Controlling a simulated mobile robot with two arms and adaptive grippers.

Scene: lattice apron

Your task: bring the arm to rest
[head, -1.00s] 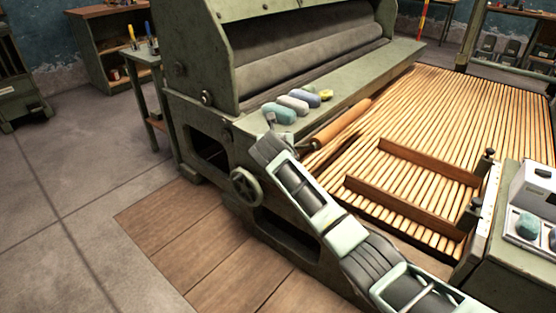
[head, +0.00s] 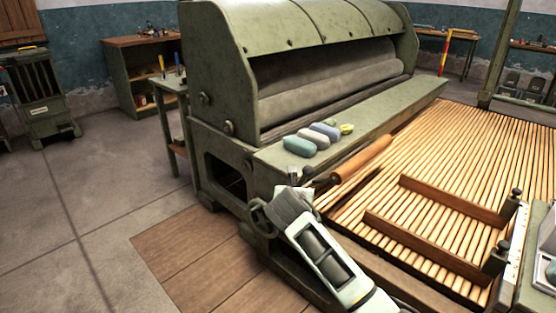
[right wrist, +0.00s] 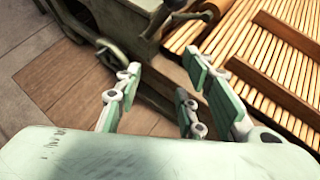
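My right arm (head: 330,262) comes in from the bottom right of the head view and reaches up and to the left, in front of the green machine's side. Its far end is near the handwheel in the picture and the front end of the slatted bed. In the right wrist view my right gripper (right wrist: 158,95) has its fingers spread wide, with nothing between them. Wooden floor boards and part of the machine show beyond the fingers. My left arm and left gripper are not in view.
A green roller machine (head: 225,75) has a handwheel (head: 262,218) on its side. Several small rounded objects (head: 300,146) lie on its ledge. The floor at left (head: 110,190) is clear.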

